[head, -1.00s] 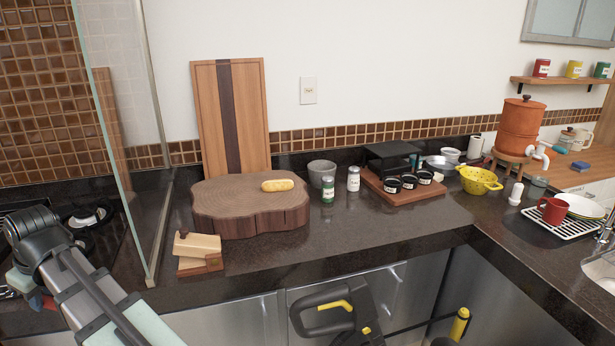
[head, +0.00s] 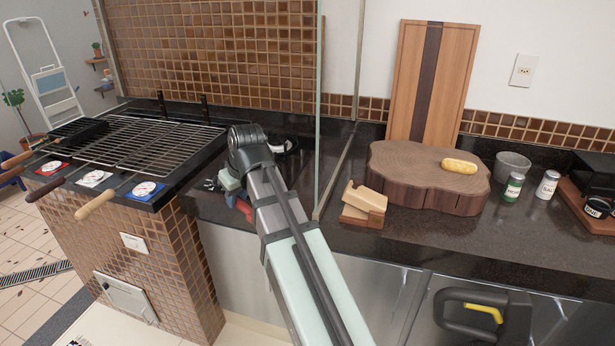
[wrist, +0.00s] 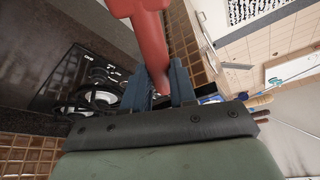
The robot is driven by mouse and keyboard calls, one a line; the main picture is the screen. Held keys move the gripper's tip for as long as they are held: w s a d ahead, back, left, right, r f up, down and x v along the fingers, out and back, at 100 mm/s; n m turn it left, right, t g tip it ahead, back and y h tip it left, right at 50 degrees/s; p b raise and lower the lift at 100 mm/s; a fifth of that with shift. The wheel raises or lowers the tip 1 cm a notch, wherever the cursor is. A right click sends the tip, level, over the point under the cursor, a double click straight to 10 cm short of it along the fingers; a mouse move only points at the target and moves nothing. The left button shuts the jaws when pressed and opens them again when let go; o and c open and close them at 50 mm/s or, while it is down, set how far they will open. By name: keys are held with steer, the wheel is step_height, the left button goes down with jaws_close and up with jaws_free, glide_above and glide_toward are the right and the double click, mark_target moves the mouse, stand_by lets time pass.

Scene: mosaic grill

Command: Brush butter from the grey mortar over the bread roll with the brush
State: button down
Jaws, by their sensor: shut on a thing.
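The bread roll (head: 459,166), yellow-brown and oblong, lies on the thick wooden slab (head: 430,194). The grey mortar (head: 513,166) stands on the counter just right of the slab; its inside cannot be made out. My gripper (head: 236,190) is at the left, over the dark counter beyond the glass panel, well away from roll and mortar. In the wrist view its blue-grey fingers (wrist: 162,98) are shut on a red handle (wrist: 150,30), apparently the brush (head: 243,207). Its bristles cannot be made out.
An upright glass panel (head: 335,110) stands between my gripper and the slab. A small wooden block (head: 365,202), a green-labelled shaker (head: 513,187) and a white-labelled shaker (head: 547,185) stand near the slab. A grill grate (head: 140,150) is at the left.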

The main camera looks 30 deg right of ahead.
steer(key=s+d+r+t+y, duration=0.1)
steer(key=s+d+r+t, duration=0.2)
steer(key=d, duration=0.5)
steer(key=s+d+r+y, duration=0.1)
steer(key=s+d+r, duration=0.3)
steer(key=d+r, duration=0.3)
steer(key=s+d+r+t+y, duration=0.2)
steer(key=s+d+r, duration=0.1)
steer(key=d, duration=0.6)
steer(key=w+d+r+m+t+h, duration=0.1)
steer(key=w+d+t, duration=0.15)
steer(key=d, duration=1.65)
steer(key=w+d+r+m+t, duration=0.1)
steer(key=w+d, duration=0.3)
steer(key=d, duration=1.4)
steer(key=s+d+f+m+t+h, duration=0.1)
steer(key=s+d+f, duration=0.15)
steer(key=d, duration=1.05)
steer(key=s+d+f+m+t+h, duration=0.15)
steer(key=s+d, duration=0.25)
steer(key=d, duration=0.8)
steer(key=s+d+f+m+h, duration=0.1)
steer(key=s+d+f, duration=0.25)
steer(key=d, duration=0.95)
steer(key=shift+n, duration=0.25)
steer(key=shift+f, duration=2.7)
steer(key=shift+f, duration=0.95)
